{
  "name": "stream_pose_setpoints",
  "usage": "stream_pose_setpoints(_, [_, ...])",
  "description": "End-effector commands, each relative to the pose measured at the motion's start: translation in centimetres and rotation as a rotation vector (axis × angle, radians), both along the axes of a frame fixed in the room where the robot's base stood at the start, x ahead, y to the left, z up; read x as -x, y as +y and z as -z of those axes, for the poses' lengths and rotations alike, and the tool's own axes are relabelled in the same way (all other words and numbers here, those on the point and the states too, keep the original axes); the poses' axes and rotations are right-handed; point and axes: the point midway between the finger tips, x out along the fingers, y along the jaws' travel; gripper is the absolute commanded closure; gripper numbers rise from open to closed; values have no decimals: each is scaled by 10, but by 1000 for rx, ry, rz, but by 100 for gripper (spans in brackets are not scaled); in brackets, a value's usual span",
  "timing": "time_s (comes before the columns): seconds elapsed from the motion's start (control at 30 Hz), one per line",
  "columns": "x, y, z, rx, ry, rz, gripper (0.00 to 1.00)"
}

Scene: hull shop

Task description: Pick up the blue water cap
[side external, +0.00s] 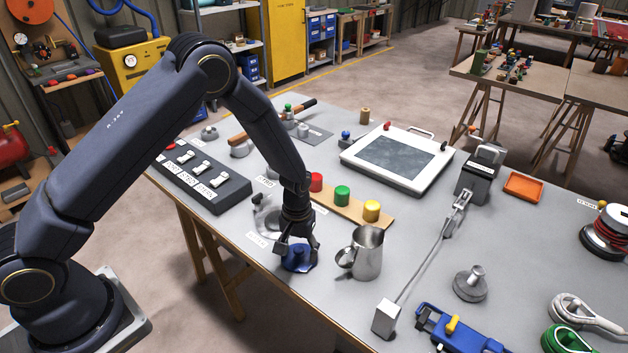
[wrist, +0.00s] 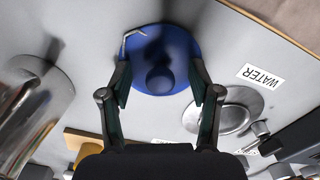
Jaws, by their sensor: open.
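The blue water cap (side external: 299,258) lies on the grey table near its front edge, below my gripper (side external: 297,246). In the wrist view the cap (wrist: 160,48) is a round blue disc with a darker blue knob in its middle. My gripper (wrist: 161,88) is open there, with one finger on each side of the knob and over the disc. I cannot tell whether the fingers touch the cap. In the side view the gripper hides part of the cap.
A metal pitcher (side external: 367,254) stands close to the right of my gripper. A wooden strip (side external: 340,204) with red, green and yellow buttons lies behind. A round metal fitting (wrist: 228,110) sits beside the cap, near a WATER label (wrist: 263,76). The table edge is close in front.

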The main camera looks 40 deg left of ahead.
Motion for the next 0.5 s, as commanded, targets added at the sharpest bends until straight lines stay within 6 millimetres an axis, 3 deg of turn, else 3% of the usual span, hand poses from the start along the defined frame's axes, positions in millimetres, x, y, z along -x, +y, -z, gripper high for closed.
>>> stream_pose_setpoints(0.07, [0, 0, 0, 0, 0, 0, 49])
stream_pose_setpoints(0.5, [1, 0, 2, -1, 4, 0, 94])
